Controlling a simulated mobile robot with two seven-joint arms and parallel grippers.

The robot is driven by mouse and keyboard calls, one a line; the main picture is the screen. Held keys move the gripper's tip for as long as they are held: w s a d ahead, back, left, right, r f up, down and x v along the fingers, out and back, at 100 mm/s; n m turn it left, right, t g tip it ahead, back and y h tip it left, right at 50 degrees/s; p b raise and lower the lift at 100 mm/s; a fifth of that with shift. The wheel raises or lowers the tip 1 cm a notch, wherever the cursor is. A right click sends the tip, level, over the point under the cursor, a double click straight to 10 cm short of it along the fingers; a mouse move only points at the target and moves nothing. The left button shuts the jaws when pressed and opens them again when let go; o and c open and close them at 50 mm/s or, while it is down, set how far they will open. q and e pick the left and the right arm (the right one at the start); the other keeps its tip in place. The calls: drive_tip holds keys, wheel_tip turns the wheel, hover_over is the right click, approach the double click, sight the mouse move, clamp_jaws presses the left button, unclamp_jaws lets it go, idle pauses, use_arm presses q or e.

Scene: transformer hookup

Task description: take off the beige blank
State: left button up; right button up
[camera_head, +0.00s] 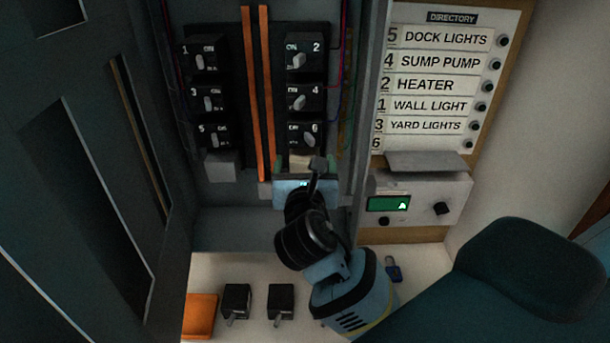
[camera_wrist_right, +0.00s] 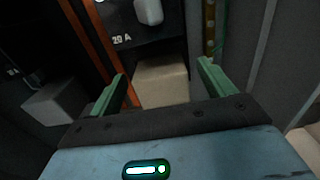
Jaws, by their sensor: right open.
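The beige blank (camera_head: 299,160) sits in the right column of the panel, just below breaker 6 (camera_head: 306,136). In the head view my right gripper partly covers it. In the right wrist view the beige blank (camera_wrist_right: 161,83) shows as a pale block between the fingers. My right gripper (camera_wrist_right: 161,75) is open, its two green fingers on either side of the blank with gaps visible. In the head view the right gripper (camera_head: 305,169) reaches up to the panel from below. My left gripper is not in view.
A grey blank (camera_head: 222,167) sits below breaker 5 (camera_head: 215,136). Orange bars (camera_head: 259,90) run between the columns. Two loose black breakers (camera_head: 281,302) and an orange item (camera_head: 200,317) lie below. The open cabinet door (camera_head: 85,170) stands left; a directory board (camera_head: 440,85) hangs right.

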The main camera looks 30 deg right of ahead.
drive_tip(key=shift+w+d, duration=0.3)
drive_tip(key=shift+w, duration=0.15)
drive_tip(key=c, duration=1.2)
drive_tip(key=shift+s+a, duration=0.25)
drive_tip(key=shift+s, duration=0.15)
drive_tip(key=shift+s+a, duration=0.15)
drive_tip(key=shift+s, duration=0.05)
drive_tip(key=shift+v, duration=1.1)
drive_tip(key=shift+v, duration=2.45)
